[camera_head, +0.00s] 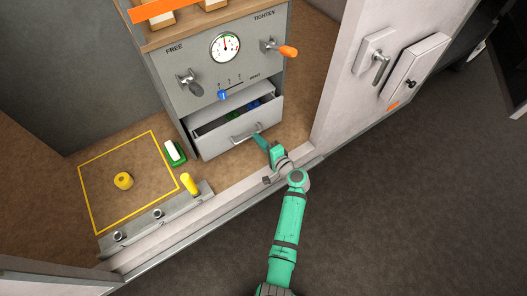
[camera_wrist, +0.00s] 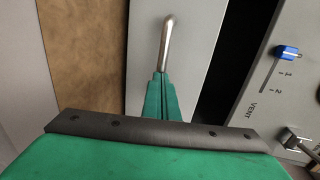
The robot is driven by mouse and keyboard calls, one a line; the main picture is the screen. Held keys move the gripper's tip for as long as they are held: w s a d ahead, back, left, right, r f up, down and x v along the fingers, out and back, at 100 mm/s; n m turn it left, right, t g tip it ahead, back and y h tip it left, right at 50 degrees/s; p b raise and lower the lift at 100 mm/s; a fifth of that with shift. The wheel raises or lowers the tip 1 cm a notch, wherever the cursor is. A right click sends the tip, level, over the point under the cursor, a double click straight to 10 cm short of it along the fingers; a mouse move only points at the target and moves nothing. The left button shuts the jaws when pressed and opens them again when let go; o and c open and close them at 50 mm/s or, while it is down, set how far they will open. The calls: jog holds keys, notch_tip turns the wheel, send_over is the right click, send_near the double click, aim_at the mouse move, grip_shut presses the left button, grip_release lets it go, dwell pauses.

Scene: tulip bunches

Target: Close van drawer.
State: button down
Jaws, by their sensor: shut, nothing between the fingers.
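The grey drawer (camera_head: 216,143) at the bottom of the van cabinet is pulled partly out, with blue and green items inside it. Its metal handle (camera_head: 246,132) is on the front face. My gripper (camera_head: 259,138) is at the right part of the drawer front, close to the handle's right end. In the wrist view the drawer front (camera_wrist: 190,45) fills the middle, and the handle (camera_wrist: 167,40) lies just beyond my shut fingertips (camera_wrist: 161,76). I cannot tell whether the fingers touch the handle or the drawer. A dark gap shows between drawer and cabinet.
The cabinet (camera_head: 185,65) above carries a gauge (camera_head: 225,47), a blue slider (camera_head: 222,95), a grey knob (camera_head: 188,83) and an orange-handled lever (camera_head: 286,51). A white door panel (camera_head: 345,90) stands at right.

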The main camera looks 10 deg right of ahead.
aim_at(248, 127)
jog(key=x, duration=0.2)
jog(key=r+x, duration=0.1)
jog(key=x, duration=0.1)
jog(key=shift+w, duration=0.25)
jog(key=shift+w+a, duration=0.1)
jog(key=shift+w, duration=0.15)
jog(key=shift+r, duration=0.1)
jog(key=shift+w+a, duration=0.1)
jog(key=shift+s+d, duration=0.35)
jog(key=shift+d, duration=0.05)
jog(key=v, duration=1.3)
jog(key=shift+s, duration=0.5)
